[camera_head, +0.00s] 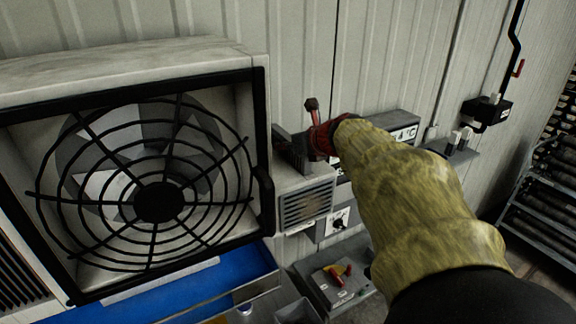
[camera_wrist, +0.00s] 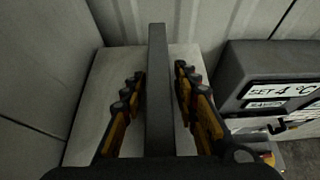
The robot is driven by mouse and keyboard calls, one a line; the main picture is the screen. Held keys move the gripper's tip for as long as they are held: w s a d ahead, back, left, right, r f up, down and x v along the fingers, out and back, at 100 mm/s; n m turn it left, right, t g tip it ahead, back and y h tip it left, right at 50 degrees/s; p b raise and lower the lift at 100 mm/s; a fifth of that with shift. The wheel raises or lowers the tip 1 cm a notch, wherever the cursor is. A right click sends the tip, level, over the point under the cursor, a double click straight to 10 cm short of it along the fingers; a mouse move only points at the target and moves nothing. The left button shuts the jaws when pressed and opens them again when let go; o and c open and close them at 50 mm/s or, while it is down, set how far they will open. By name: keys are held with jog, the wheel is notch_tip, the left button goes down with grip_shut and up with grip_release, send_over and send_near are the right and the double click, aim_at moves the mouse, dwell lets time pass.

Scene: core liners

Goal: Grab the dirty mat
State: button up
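A dark grey slab, which looks like the dirty mat, stands on edge between the fingers of my gripper (camera_wrist: 160,75) in the wrist view. The slab (camera_wrist: 161,110) runs upright through the picture, with one dark, yellow-sided finger close against each side. The fingertips appear to touch it. In the head view my red gripper (camera_head: 320,137) is at the top of a beige grilled box (camera_head: 305,205), and the dark mat (camera_head: 291,150) shows beside it, at the top of the box. Its lower end is hard to make out, so I cannot tell whether it is clear of the box.
A large fan (camera_head: 160,203) in a black frame stands close on the left. A grey unit (camera_head: 398,127) with a temperature label is right of the box. A blue tray (camera_head: 185,297) and a grey panel with red and yellow items (camera_head: 339,277) lie below. A ribbed wall is behind.

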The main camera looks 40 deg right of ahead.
jog(key=shift+s+a+r, duration=0.1)
jog(key=shift+s+r, duration=0.05)
jog(key=shift+s, duration=0.05)
jog(key=shift+c, duration=1.2)
grip_shut()
